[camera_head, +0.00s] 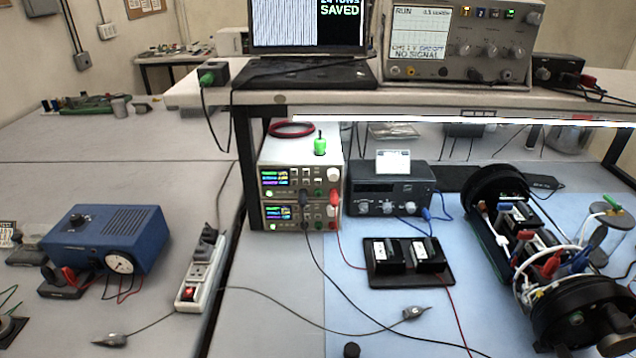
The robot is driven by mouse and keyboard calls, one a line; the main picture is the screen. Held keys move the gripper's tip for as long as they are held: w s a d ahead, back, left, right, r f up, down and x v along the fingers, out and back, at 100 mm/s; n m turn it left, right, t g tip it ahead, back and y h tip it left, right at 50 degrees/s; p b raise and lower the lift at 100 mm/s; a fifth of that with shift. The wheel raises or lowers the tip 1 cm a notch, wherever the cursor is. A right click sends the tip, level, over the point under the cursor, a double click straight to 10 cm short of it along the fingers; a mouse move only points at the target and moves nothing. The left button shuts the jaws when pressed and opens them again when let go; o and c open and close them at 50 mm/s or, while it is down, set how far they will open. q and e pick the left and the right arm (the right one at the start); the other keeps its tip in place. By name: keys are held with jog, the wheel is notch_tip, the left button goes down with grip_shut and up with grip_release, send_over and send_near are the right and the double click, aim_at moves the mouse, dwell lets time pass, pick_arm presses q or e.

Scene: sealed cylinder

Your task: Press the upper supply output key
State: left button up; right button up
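Two power supplies are stacked under the shelf. The upper supply (300,163) has a lit colour display (275,178), small keys to its right and a white knob (333,174). The lower supply (292,224) has a similar lit display (279,212). A small green light shows at the lower left of each front. The keys are too small to tell which is the output key. Black and red plugs sit in the fronts, and their leads hang down and partly cover the lower front. Neither of my grippers is in view.
A grey bench unit (390,187) stands right of the supplies. A black tray (408,280) and a black-ended cylinder assembly (500,190) lie on the blue mat. A power strip (194,285) and a blue box (105,238) stand left. Loose leads cross the table before the supplies.

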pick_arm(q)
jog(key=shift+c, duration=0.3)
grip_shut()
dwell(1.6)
